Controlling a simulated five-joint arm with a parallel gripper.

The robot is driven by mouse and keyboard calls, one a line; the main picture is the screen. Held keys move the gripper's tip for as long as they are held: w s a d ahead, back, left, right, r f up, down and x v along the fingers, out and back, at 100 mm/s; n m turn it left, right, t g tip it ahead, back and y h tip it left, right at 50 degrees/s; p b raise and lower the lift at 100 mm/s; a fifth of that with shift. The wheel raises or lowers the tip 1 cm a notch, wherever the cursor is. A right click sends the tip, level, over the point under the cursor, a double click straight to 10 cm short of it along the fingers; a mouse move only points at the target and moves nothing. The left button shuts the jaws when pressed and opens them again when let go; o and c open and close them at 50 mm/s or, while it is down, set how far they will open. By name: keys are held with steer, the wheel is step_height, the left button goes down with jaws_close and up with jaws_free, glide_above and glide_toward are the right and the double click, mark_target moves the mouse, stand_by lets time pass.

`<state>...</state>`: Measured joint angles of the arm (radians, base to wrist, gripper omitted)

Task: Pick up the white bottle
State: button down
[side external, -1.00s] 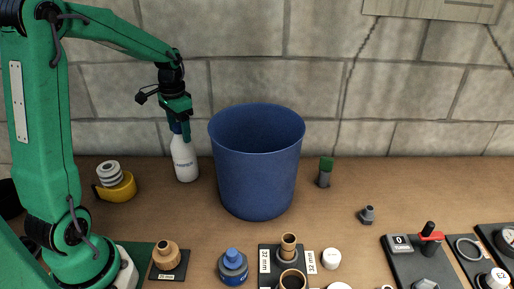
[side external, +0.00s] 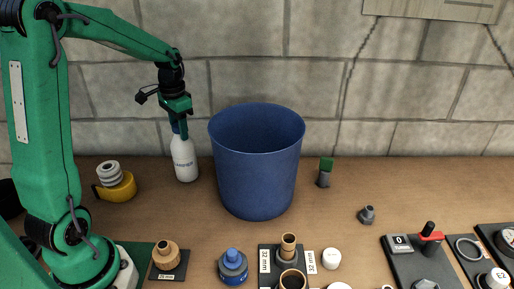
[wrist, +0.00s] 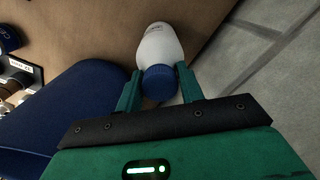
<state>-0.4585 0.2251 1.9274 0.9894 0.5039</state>
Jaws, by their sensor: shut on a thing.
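The white bottle (side external: 184,160) with a blue cap stands upright on the brown bench, just left of the blue bin. In the wrist view the white bottle (wrist: 158,44) lies beyond its blue cap (wrist: 159,82). My gripper (side external: 179,130) points down over the bottle's top. In the wrist view my gripper (wrist: 159,86) has its green fingers on both sides of the blue cap, shut on it. The finger partly hides the cap in the side view.
The blue bin (side external: 256,175) stands close to the right of the bottle. A yellow tape roll (side external: 116,188) with white rings (side external: 108,172) lies to the left. A stone wall (side external: 330,80) rises behind. Several fittings and a valve panel (side external: 420,262) line the front.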

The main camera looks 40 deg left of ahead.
steer(key=shift+r, duration=0.2)
steer(key=shift+r, duration=5)
